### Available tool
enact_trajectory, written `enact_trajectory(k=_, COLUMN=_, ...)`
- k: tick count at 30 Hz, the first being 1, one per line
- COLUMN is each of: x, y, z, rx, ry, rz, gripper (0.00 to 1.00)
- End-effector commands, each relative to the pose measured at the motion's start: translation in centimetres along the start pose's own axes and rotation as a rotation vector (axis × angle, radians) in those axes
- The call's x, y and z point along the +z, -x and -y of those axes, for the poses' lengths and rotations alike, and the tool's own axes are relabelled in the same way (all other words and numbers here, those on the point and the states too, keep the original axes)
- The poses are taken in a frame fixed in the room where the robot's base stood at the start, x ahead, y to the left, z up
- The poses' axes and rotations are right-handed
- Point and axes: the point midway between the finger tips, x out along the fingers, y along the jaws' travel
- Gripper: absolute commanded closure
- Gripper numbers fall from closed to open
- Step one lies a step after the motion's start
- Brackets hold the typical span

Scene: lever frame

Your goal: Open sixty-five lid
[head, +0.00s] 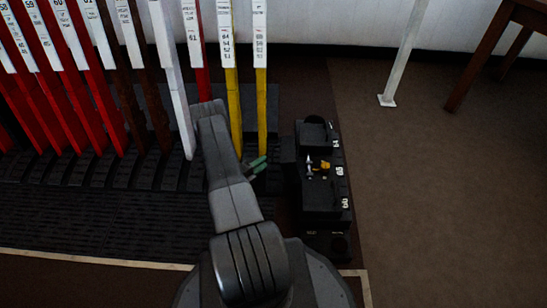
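A black box unit (320,205) stands at the right end of the lever frame, with small white labels down its right side. The middle label (340,170) seems to read 65; those above and below it are less clear. Beside the middle label, small silver and yellow parts (318,166) show on the box; I cannot tell whether a lid there is open or shut. A raised black part (315,132) stands at the far end. My gripper (258,164) has green fingertips, left of the box and apart from it. Its opening is too small to judge, and my arm partly hides it.
Yellow levers (261,110) stand just behind my gripper. A white lever (175,100) and several red ones (95,90) stand left. Open brown floor (440,200) lies right of the box. A white post (402,50) and wooden table leg (480,55) stand at back right.

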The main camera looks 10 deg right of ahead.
Motion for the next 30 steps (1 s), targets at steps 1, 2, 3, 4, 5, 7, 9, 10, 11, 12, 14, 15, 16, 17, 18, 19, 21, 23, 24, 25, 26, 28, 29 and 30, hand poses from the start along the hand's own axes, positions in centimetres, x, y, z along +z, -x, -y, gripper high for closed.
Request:
enact_trajectory(k=1, x=-0.1, y=-1.1, z=-0.2, rx=-0.001, ry=-0.001, rz=-0.005, gripper=0.67)
enact_trajectory(k=2, x=-0.2, y=-1.6, z=-0.2, rx=-0.001, ry=0.0, rz=-0.005, gripper=0.67)
enact_trajectory(k=3, x=-0.1, y=-2.4, z=-0.2, rx=-0.001, ry=-0.001, rz=-0.004, gripper=0.67)
enact_trajectory(k=4, x=-0.1, y=-2.9, z=-0.2, rx=-0.001, ry=-0.001, rz=-0.005, gripper=0.67)
enact_trajectory(k=5, x=-0.1, y=-3.4, z=-0.2, rx=-0.001, ry=-0.001, rz=-0.005, gripper=0.67)
enact_trajectory(k=7, x=-0.1, y=-4.4, z=-0.1, rx=-0.002, ry=-0.001, rz=-0.004, gripper=0.67)
enact_trajectory(k=9, x=-0.1, y=-5.3, z=-0.2, rx=-0.001, ry=-0.002, rz=-0.003, gripper=0.67)
enact_trajectory(k=10, x=-0.1, y=-5.6, z=-0.2, rx=-0.001, ry=-0.002, rz=-0.003, gripper=0.67)
enact_trajectory(k=11, x=-0.1, y=-5.9, z=-0.1, rx=0.0, ry=-0.001, rz=-0.003, gripper=0.67)
enact_trajectory(k=12, x=-0.1, y=-6.2, z=-0.1, rx=0.0, ry=0.0, rz=-0.001, gripper=0.67)
enact_trajectory(k=14, x=-0.1, y=-6.5, z=-0.1, rx=0.0, ry=0.001, rz=-0.001, gripper=0.67)
enact_trajectory(k=15, x=-0.1, y=-6.6, z=-0.1, rx=0.0, ry=0.001, rz=-0.001, gripper=0.67)
enact_trajectory(k=16, x=-0.1, y=-6.7, z=-0.1, rx=0.0, ry=0.001, rz=-0.001, gripper=0.67)
enact_trajectory(k=17, x=-0.1, y=-6.8, z=0.0, rx=0.0, ry=0.001, rz=-0.001, gripper=0.67)
enact_trajectory(k=18, x=-0.1, y=-6.8, z=0.0, rx=0.0, ry=0.001, rz=0.0, gripper=0.67)
enact_trajectory(k=19, x=-0.1, y=-6.8, z=0.0, rx=0.0, ry=0.001, rz=0.0, gripper=0.67)
enact_trajectory(k=21, x=-0.1, y=-6.8, z=0.0, rx=0.0, ry=0.001, rz=0.0, gripper=0.67)
enact_trajectory(k=23, x=-0.1, y=-6.8, z=0.0, rx=0.0, ry=0.001, rz=0.0, gripper=0.67)
enact_trajectory(k=24, x=-0.1, y=-6.8, z=0.0, rx=0.0, ry=0.001, rz=0.0, gripper=0.67)
enact_trajectory(k=25, x=-0.1, y=-6.8, z=0.0, rx=0.0, ry=0.001, rz=0.0, gripper=0.73)
enact_trajectory(k=26, x=-0.1, y=-6.8, z=0.0, rx=0.0, ry=0.001, rz=0.0, gripper=0.79)
enact_trajectory(k=28, x=-0.1, y=-6.8, z=0.0, rx=0.0, ry=0.001, rz=0.0, gripper=0.93)
enact_trajectory(k=29, x=-0.1, y=-6.8, z=0.0, rx=0.0, ry=0.001, rz=0.0, gripper=0.99)
enact_trajectory(k=30, x=-0.1, y=-6.8, z=0.0, rx=0.0, ry=0.001, rz=0.0, gripper=1.0)
